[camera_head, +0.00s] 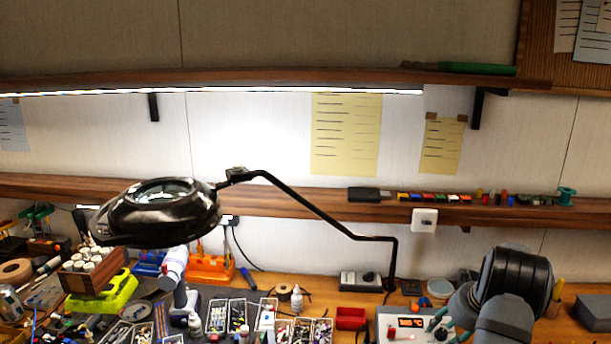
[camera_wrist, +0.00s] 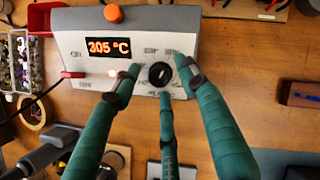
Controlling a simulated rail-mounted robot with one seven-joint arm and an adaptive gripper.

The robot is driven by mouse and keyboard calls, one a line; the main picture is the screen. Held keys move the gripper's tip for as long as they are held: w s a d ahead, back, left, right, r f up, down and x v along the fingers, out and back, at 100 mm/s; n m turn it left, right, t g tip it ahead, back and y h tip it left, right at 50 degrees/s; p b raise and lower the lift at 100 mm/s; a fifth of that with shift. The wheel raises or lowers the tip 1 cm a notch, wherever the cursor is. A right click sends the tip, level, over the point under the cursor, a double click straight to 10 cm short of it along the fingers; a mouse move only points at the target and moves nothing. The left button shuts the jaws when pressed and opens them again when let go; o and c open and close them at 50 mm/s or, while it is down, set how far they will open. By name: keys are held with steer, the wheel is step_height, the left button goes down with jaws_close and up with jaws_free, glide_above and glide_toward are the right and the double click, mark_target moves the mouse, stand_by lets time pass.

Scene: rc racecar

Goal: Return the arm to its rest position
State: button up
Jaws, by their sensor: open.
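My gripper (camera_wrist: 160,80) is open, with green fingers and dark bands near the tips. In the wrist view its fingers spread around the black knob (camera_wrist: 160,74) of a pale soldering station (camera_wrist: 70,46). Whether any fingertip touches the panel cannot be told. The station's display (camera_wrist: 108,47) reads 305 °C in orange. In the head view my gripper (camera_head: 445,326) shows only in part, at the right side of the station (camera_head: 386,323). My dark arm links show at the lower right and hide part of the bench.
A black magnifier lamp (camera_head: 160,225) reaches across the bench on a bent arm. Parts trays (camera_head: 240,318) and a red bin (camera_head: 351,318) stand left of the station. A shelf (camera_head: 290,205) runs along the wall behind. Bare wood (camera_wrist: 245,90) shows right of the station.

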steer(key=n+p, duration=0.2)
steer(key=n, duration=0.3)
steer(key=shift+w+r+g+p, duration=0.1)
steer(key=shift+r+g+p, duration=0.15)
steer(key=shift+g+p, duration=0.15)
steer(key=shift+f+n, duration=0.2)
steer(key=shift+n, duration=0.4)
